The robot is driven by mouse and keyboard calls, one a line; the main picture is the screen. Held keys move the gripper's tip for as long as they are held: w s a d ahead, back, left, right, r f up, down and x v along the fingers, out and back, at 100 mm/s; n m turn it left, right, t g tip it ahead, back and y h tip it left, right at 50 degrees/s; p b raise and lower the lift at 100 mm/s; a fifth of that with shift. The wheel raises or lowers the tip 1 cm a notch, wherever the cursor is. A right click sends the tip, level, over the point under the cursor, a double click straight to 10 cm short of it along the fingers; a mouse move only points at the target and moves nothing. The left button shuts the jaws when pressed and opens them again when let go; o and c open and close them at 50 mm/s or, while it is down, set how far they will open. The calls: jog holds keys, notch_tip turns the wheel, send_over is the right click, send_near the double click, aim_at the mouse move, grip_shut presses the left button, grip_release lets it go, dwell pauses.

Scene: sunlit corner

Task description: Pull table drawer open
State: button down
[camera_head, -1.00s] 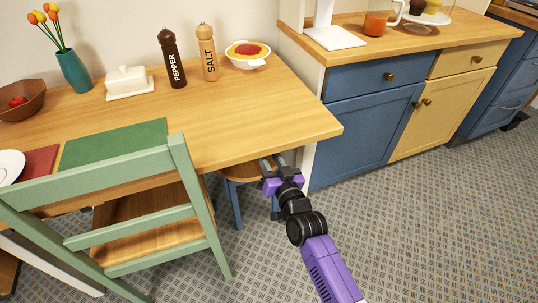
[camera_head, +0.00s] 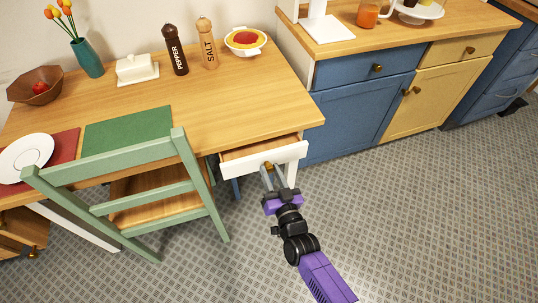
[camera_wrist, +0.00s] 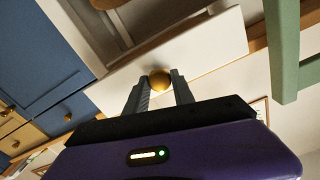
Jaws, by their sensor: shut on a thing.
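The table drawer (camera_head: 264,158) has a white front and a wooden inside, and it stands partly out from under the right end of the wooden table (camera_head: 221,109). Its round brass knob (camera_wrist: 160,80) is between my gripper's fingers in the wrist view. My gripper (camera_head: 268,172) is shut on the knob, in front of the drawer's middle. In the wrist view the white drawer front (camera_wrist: 205,48) runs slanted behind the fingers. The inside of the drawer shows only in part.
A green chair (camera_head: 150,180) stands close to the left of the drawer. Blue and yellow cabinets (camera_head: 362,113) stand to the right. The tiled floor (camera_head: 400,220) is clear at the right. A pepper mill (camera_head: 174,51), a salt mill (camera_head: 207,45) and a bowl (camera_head: 245,41) stand on the table.

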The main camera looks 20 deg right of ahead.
jog(key=s+p, duration=0.3)
jog(key=s, duration=1.9)
jog(key=shift+s, duration=0.35)
jog(key=c, duration=1.1)
grip_release()
jog(key=shift+o, duration=0.2)
jog(key=s, duration=0.7)
jog(key=shift+s+b, duration=0.4)
jog(key=shift+b, duration=0.05)
